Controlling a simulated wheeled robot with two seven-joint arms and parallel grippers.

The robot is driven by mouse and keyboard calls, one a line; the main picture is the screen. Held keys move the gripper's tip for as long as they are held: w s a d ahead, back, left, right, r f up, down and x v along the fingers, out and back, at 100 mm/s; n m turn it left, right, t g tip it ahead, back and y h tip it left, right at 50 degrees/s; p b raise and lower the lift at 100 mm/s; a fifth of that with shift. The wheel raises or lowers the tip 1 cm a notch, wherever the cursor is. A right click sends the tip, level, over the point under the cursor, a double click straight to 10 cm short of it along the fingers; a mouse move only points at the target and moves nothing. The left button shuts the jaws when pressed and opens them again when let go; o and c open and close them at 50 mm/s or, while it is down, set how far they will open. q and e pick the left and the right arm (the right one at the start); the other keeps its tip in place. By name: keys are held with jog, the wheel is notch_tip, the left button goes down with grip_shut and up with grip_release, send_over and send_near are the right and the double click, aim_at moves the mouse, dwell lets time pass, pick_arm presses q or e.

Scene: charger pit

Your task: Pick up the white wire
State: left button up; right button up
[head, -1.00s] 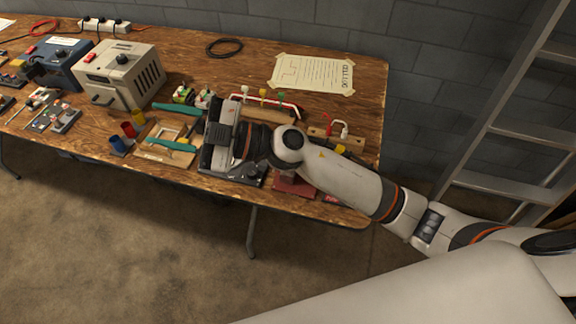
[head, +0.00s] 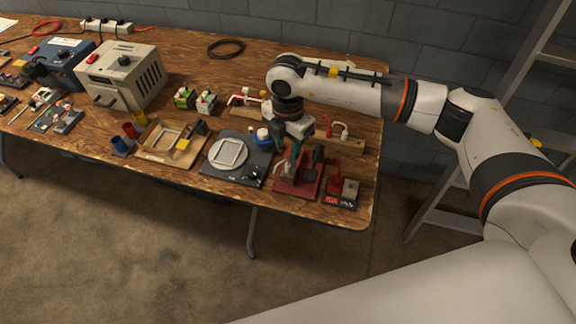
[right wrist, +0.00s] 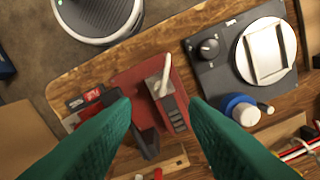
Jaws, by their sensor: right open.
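A thin white wire (head: 345,130) with red beside it seems to rise from a wooden strip right of my right gripper, though it is small and partly hidden. More white and red wiring (head: 246,97) stands on a wooden board behind and left of the gripper. In the right wrist view, red and white wires (right wrist: 302,150) show at the lower right edge. My right gripper (head: 287,160) points down over the red-based device (head: 298,185), its green fingers open. In the right wrist view the gap between the fingers (right wrist: 158,103) holds nothing. My left gripper is out of view.
A small red-and-black device (head: 342,190) is near the table's right corner. A black cable coil (head: 226,48) lies at the back, with bare wood around it.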

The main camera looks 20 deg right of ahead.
aim_at(288, 164)
jog(key=shift+f, duration=0.85)
notch_tip(288, 164, down, 4)
jog(key=shift+f+p, duration=0.1)
jog(key=shift+p, duration=0.65)
jog(key=shift+f, duration=0.55)
grip_shut()
